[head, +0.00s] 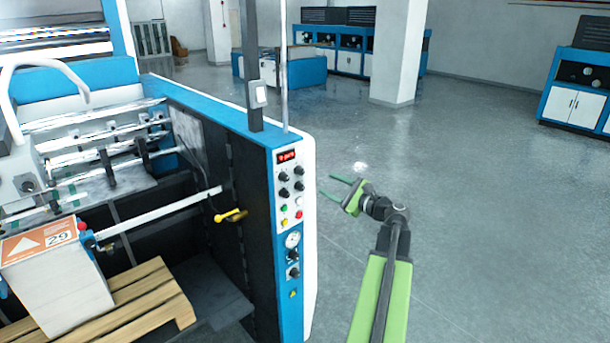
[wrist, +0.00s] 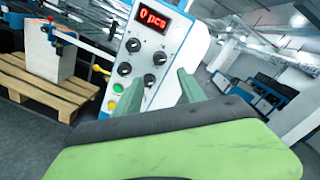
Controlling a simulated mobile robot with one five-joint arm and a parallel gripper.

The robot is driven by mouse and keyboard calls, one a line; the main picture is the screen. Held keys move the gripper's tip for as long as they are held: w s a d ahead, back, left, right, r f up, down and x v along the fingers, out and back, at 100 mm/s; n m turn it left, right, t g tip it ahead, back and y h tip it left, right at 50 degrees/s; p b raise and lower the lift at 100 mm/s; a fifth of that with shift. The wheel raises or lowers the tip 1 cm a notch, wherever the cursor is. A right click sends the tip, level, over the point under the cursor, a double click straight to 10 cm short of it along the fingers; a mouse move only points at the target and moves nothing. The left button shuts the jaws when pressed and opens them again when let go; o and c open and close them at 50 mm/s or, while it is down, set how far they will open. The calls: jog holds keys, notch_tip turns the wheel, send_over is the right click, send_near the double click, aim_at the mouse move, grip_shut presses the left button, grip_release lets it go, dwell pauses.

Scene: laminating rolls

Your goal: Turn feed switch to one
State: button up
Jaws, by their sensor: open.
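The machine's control panel (head: 291,220) faces the aisle, with a red display (head: 287,156) at its top. Below it, several black knobs (head: 284,177) sit in two columns; they also show in the wrist view (wrist: 133,45). I cannot tell which is the feed switch, or read the labels or settings. Green (head: 284,208) and yellow (head: 284,222) buttons sit below on the left, white and red ones on the right. My gripper (head: 325,184) is open and empty, to the right of the panel and apart from it. In the wrist view its fingers (wrist: 167,88) point towards the panel and overlap its lower right part.
A gauge (head: 292,240) and further knobs sit lower on the panel. A yellow-handled lever (head: 230,215) is left of it. A stack of sheets (head: 60,290) stands on a wooden pallet (head: 150,295). The floor (head: 480,200) to the right is clear; a white pillar (head: 398,55) stands behind.

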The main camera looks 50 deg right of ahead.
aim_at(303, 173)
jog(key=w, duration=1.1)
jog(key=shift+w, duration=0.25)
grip_shut()
